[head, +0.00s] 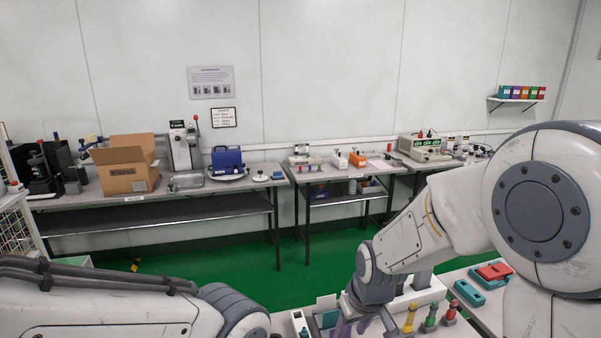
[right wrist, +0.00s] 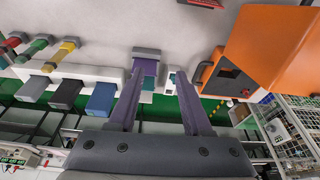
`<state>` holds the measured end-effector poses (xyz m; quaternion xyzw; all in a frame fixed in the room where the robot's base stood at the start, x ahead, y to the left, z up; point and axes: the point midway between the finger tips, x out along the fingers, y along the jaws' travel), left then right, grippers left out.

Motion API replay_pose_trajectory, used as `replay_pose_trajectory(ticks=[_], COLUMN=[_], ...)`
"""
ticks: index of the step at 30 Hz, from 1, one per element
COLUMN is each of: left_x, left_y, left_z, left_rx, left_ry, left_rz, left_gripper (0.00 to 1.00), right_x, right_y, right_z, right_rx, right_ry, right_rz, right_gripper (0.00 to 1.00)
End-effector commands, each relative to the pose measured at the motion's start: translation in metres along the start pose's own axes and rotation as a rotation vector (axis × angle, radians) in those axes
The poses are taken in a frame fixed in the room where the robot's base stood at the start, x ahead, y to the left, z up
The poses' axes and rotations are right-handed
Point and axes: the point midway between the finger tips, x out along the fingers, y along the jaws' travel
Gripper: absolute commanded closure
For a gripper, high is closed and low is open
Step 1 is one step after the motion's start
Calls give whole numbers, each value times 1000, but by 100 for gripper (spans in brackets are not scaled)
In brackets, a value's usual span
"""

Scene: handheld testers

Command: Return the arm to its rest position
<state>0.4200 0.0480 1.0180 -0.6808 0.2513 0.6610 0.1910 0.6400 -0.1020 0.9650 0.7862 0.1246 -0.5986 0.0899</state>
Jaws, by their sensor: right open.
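My right arm comes in from the right in the head view, and its gripper (head: 352,326) points down at the bench's front, partly cut by the frame edge. In the right wrist view the right gripper (right wrist: 160,85) has its two fingers spread. A grey-capped purple tester (right wrist: 146,66) shows near the tip of the left finger; I cannot tell whether they touch. Yellow (head: 410,318), green (head: 430,318) and red (head: 450,312) testers stand beside the gripper in the white rack (right wrist: 95,74). My left arm crosses the lower left of the head view; its gripper is out of frame.
A large orange box (right wrist: 265,45) is close to the right gripper in the wrist view. Green floor (head: 240,275) separates this bench from the back tables (head: 235,180).

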Motion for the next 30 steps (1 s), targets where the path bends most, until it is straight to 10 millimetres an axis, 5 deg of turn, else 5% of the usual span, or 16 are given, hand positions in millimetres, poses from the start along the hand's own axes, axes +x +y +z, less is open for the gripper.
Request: replay_pose_trajectory(ticks=[6,15,30], left_x=[0,0,-3], left_y=[0,0,0], left_z=[0,0,0], left_rx=[0,0,0], left_ry=[0,0,0], left_rz=[0,0,0], left_gripper=[50,50,50], right_x=[-12,-24,-56], right_y=[32,52,-38], right_z=[49,106,113], right_rx=[150,303,28], right_ry=[-18,-39,-112], right_rz=[44,86,-13], right_gripper=[51,51,51])
